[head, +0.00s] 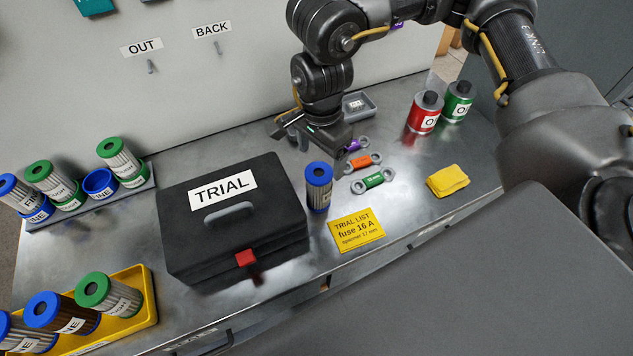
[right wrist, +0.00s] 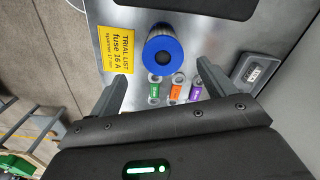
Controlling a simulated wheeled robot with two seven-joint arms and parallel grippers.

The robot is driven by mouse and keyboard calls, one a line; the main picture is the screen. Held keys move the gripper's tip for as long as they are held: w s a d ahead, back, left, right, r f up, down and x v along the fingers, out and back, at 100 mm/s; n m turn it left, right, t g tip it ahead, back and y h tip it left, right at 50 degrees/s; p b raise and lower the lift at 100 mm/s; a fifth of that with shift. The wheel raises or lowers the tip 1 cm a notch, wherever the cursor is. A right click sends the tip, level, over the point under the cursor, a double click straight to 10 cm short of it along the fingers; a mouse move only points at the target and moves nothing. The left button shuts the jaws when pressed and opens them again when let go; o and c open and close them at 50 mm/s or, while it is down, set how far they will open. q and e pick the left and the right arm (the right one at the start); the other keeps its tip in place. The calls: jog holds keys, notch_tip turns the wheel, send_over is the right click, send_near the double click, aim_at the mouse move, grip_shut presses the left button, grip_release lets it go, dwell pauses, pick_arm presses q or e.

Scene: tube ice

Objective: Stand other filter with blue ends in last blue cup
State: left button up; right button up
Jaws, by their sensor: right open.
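A filter with blue ends (head: 318,187) stands upright on the metal bench, just right of the black TRIAL box. In the right wrist view its blue top (right wrist: 163,54) shows ahead of the fingers. My right gripper (head: 292,133) is behind the filter and apart from it; its fingers (right wrist: 160,75) are open and empty. An empty blue cup (head: 100,184) sits in the rack (head: 85,208) at the left, between filters with green ends. Another filter with blue ends (head: 20,194) stands in the rack's left end. My left gripper is out of view.
The black TRIAL box (head: 200,235) lies between the filter and the rack. A yellow tray (head: 145,315) at front left holds several filters.

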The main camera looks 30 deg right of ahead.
aim_at(319, 174)
jog(key=f, duration=0.2)
jog(key=f+p, duration=0.1)
jog(key=f, duration=0.2)
jog(key=shift+w+a+f, duration=0.1)
jog(key=shift+a+f, duration=0.1)
jog(key=shift+f, duration=0.1)
jog(key=shift+f+p, duration=0.25)
jog(key=shift+p, duration=0.05)
notch_tip(319, 174, down, 4)
jog(key=shift+w+d+f+p, duration=0.1)
jog(key=shift+d+p, duration=0.05)
jog(key=shift+p, duration=0.65)
jog(key=shift+f, duration=0.25)
jog(key=shift+c, duration=0.4)
jog(key=c, duration=1.1)
notch_tip(319, 174, up, 9)
jog(key=shift+b, duration=1.15)
jog(key=shift+r, duration=0.55)
